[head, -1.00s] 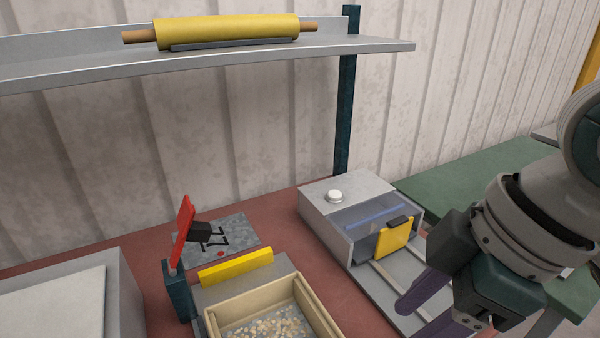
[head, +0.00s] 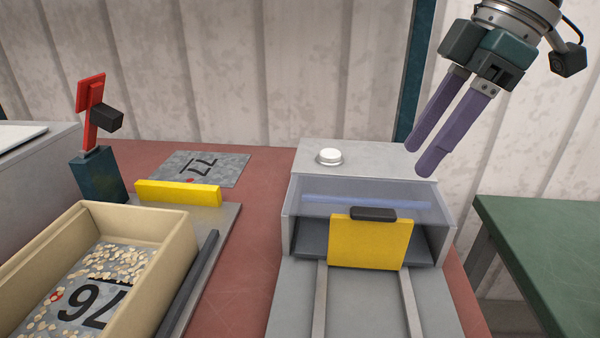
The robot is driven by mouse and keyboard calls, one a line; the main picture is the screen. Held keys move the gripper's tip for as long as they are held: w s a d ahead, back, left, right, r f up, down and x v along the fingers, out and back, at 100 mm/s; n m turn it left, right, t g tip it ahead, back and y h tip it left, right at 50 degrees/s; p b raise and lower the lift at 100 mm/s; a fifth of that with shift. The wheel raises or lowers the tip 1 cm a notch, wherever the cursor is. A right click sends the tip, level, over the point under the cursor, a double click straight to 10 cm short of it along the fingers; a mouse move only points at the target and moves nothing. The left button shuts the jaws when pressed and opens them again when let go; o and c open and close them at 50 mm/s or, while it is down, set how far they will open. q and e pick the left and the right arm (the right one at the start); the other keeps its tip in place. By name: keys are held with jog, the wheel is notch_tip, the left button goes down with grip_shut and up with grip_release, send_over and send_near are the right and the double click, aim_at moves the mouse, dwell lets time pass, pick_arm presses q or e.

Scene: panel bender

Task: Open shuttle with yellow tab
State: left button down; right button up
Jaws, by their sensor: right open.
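The yellow tab (head: 370,243) is an upright plate with a dark grip (head: 374,214) on its top edge. It stands at the front opening of the grey box-shaped machine (head: 390,165), above two pale rails (head: 411,303) on a grey base. A clear bluish pane (head: 320,192) shows at the box's front; the inside behind the tab is mostly hidden. My right gripper (head: 420,160) hangs above the box's back right part, its two purple fingers parted and empty, pointing down-left, clear of the yellow tab. My left gripper is not in the picture.
A white button (head: 329,157) sits on top of the box. To the left are a tan bin (head: 180,237) with pale chips, a yellow bar (head: 178,193), a red lever (head: 90,105) on a dark post and a marked metal plate (head: 225,167). A green table (head: 545,245) stands right.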

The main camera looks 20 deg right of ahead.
aim_at(375, 211)
jog(key=x, duration=1)
jog(key=shift+w+a+r, duration=0.1)
jog(key=shift+w, duration=0.05)
grip_shut()
dwell(1.1)
